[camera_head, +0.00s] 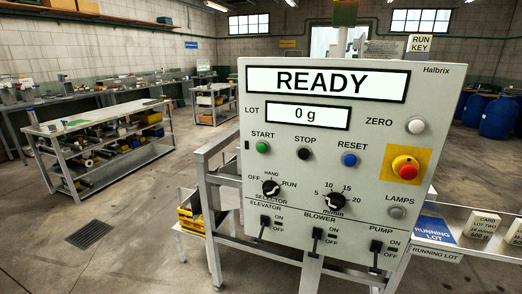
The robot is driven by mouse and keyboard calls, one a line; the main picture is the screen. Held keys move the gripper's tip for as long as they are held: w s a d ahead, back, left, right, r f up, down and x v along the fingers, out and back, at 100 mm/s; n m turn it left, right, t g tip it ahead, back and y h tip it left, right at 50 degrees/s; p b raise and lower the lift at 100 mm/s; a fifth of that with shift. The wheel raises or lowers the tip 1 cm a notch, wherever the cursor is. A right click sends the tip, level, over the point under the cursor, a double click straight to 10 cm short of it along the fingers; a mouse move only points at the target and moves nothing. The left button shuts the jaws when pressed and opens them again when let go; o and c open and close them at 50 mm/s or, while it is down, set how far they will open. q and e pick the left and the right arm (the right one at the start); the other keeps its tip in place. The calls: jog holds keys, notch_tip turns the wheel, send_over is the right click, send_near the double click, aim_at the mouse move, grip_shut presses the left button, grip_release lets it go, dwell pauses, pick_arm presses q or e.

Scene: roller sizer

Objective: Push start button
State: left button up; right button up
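The green START button (262,147) is at the left of the button row on a pale control panel (440,110). A black STOP button (304,154) and a blue RESET button (349,160) are to its right. The top display (326,84) reads READY, and the LOT display (308,115) reads 0 g. Below START is the selector knob (271,188), marked OFF, HAND and RUN; its exact setting is hard to tell. Neither of my grippers is in view, and nothing covers the START button.
A red emergency button (408,171) on a yellow plate is at the panel's right. Elevator, blower and pump levers (317,238) line the bottom. A shelf with a RUNNING LOT sign (433,229) stands right. A workbench (95,120) stands left, with open floor between.

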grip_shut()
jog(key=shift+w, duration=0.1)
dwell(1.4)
